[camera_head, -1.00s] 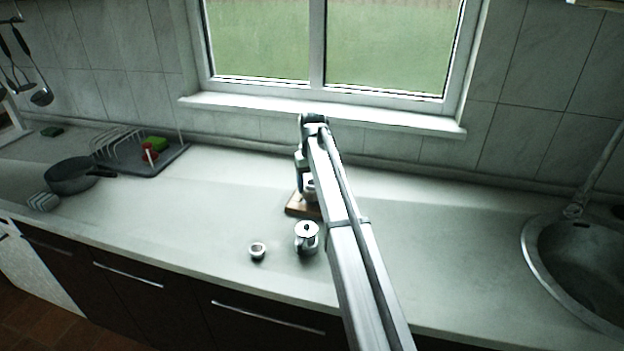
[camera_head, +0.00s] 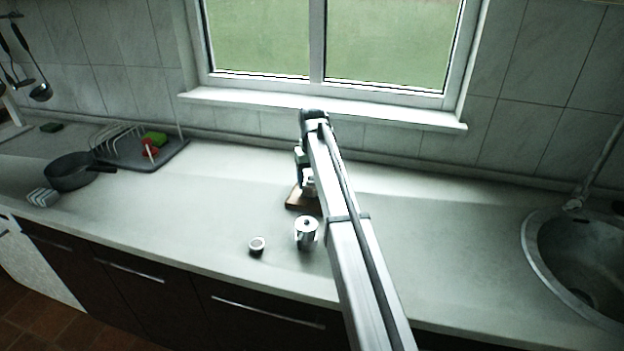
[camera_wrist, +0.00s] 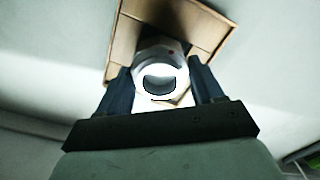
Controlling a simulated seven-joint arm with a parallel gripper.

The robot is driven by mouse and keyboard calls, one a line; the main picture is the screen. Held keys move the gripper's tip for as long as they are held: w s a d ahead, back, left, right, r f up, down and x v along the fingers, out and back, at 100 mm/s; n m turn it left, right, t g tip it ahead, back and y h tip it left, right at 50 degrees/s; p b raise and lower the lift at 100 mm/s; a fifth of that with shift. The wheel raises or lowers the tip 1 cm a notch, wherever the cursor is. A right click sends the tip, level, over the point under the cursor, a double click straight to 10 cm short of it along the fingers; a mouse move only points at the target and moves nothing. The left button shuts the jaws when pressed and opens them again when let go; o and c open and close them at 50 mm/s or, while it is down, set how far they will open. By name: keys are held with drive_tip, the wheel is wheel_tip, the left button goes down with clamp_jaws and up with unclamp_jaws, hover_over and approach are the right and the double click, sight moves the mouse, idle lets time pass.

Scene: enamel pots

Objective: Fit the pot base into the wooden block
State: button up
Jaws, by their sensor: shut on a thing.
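A pale metal pot base (camera_wrist: 150,58) is between the two dark fingers of my gripper (camera_wrist: 164,66), which is shut on it. Its round opening faces the wrist camera. The brown wooden block (camera_wrist: 212,24) lies beyond the pot base in the wrist view, with raised edges and a lighter inner floor. The pot base overlaps it in the picture; I cannot tell whether they touch or whether it is seated. In the head view the block (camera_head: 296,200) is partly hidden behind my arm, and the held pot base shows only as a small pale patch.
A shiny metal pot part with a knobbed top (camera_head: 306,234) stands in front of the block. A small round cup (camera_head: 257,245) is to its left. A dark pan (camera_head: 70,172) and dish rack (camera_head: 135,150) are far left, a sink (camera_head: 580,255) right.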

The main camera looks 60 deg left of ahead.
drive_tip(key=shift+f, duration=1)
idle(0.8)
drive_tip(key=o, duration=1.3)
drive_tip(key=shift+o, duration=0.2)
wheel_tip(320, 180, up, 14)
drive_tip(key=shift+f, duration=0.15)
